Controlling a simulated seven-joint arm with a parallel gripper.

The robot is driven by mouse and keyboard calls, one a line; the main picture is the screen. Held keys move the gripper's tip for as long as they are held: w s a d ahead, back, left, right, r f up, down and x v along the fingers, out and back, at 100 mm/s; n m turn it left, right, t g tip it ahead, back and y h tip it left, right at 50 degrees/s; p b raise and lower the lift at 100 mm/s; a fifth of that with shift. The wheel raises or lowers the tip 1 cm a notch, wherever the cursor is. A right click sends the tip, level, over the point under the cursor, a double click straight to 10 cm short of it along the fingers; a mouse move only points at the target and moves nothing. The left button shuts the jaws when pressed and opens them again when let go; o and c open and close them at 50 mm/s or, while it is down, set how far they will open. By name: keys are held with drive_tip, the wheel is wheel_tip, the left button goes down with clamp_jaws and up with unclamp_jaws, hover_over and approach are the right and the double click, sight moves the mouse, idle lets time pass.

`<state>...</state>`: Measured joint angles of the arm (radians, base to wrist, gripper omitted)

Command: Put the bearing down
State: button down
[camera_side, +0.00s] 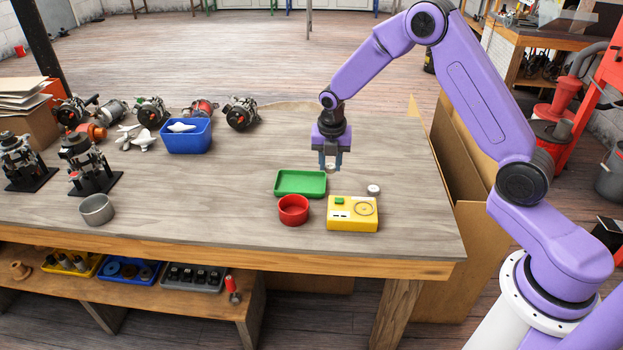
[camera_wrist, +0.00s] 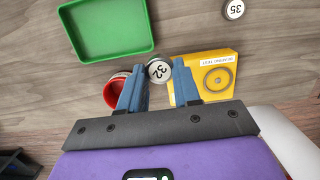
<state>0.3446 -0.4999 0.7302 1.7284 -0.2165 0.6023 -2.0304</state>
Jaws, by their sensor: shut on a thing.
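My gripper (camera_side: 330,165) is above the table, behind the yellow box and near the right end of the green tray. It is shut on a small round bearing (camera_wrist: 159,70) with a white face marked 32, which shows between the blue fingers in the wrist view. A second bearing (camera_wrist: 233,9), marked 35, lies apart on the table; it also shows in the side view (camera_side: 373,190). The green tray (camera_wrist: 107,57) is empty. The yellow bearing test box (camera_wrist: 233,64) has a ring mark on top. The red bowl (camera_side: 293,209) stands left of the box, partly hidden by a finger in the wrist view.
A grey metal cup (camera_side: 97,210) stands near the table's front edge. A blue bin (camera_side: 187,137) holds a white part, with several alternators behind and to the left. The wooden table (camera_side: 220,220) is clear between the cup and the red bowl.

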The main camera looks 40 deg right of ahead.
hover_over(312, 187)
drive_tip(key=f, duration=0.6)
drive_tip(key=shift+s+a+f, duration=0.1)
drive_tip(key=shift+s+f, duration=0.15)
drive_tip(key=shift+f, duration=0.15)
drive_tip(key=shift+w+f, duration=0.1)
drive_tip(key=shift+f, duration=1.5)
drive_tip(key=shift+f, duration=0.15)
drive_tip(key=c, duration=1.1)
unclamp_jaws()
drive_tip(key=r, duration=0.4)
drive_tip(key=s+a+r, duration=0.1)
drive_tip(key=r, duration=0.7)
drive_tip(key=shift+s+a+r, duration=0.1)
drive_tip(key=shift+s+a, duration=0.1)
